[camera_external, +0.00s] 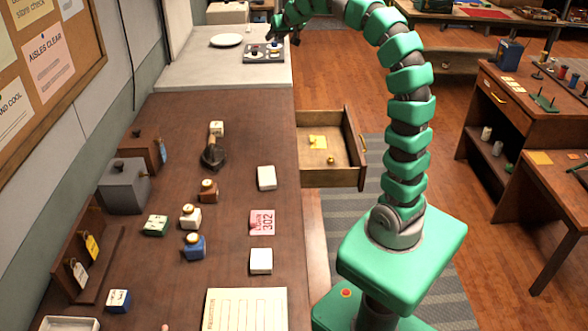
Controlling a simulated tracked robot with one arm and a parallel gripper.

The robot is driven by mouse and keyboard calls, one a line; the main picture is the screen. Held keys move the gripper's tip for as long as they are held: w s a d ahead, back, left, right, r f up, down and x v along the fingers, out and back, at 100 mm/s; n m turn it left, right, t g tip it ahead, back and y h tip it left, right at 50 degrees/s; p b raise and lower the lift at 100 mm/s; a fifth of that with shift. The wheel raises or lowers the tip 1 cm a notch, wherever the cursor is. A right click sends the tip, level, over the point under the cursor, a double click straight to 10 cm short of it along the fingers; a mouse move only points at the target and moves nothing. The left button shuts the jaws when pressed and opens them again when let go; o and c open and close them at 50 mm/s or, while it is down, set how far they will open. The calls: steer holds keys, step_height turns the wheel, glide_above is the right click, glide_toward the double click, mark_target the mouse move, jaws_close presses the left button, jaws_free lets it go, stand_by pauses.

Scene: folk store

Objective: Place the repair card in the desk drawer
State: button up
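The desk drawer (349,176) is pulled open on the right side of the brown desk. A yellow paper piece (318,142) and a small yellow object (330,159) lie inside it. A pink card (262,222) marked 302 lies flat on the desk's right part, between two white blocks. A larger cream sheet with ruled lines (245,310) lies at the near edge. I cannot tell for certain which is the repair card. My gripper (281,38) is at the top, over the far white counter and well away from both. Its fingers are too small to read.
A grey panel with knobs (264,53) sits under my gripper, with a white plate (226,40) to its left. The floor right of the drawer is clear.

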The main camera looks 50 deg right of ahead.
steer(key=s+a+r+n+t, duration=0.1)
steer(key=s+a+r+t, duration=0.2)
steer(key=s+a+r, duration=0.2)
steer(key=s+a+r+n+t+y, duration=0.1)
steer(key=s+a+r+n+t, duration=0.1)
steer(key=s+a+r, duration=0.3)
steer(key=s+r, duration=0.4)
steer(key=r, duration=0.5)
steer(key=shift+s+r+t, duration=0.2)
steer(key=shift+s+t, duration=0.2)
steer(key=shift+o, duration=0.4)
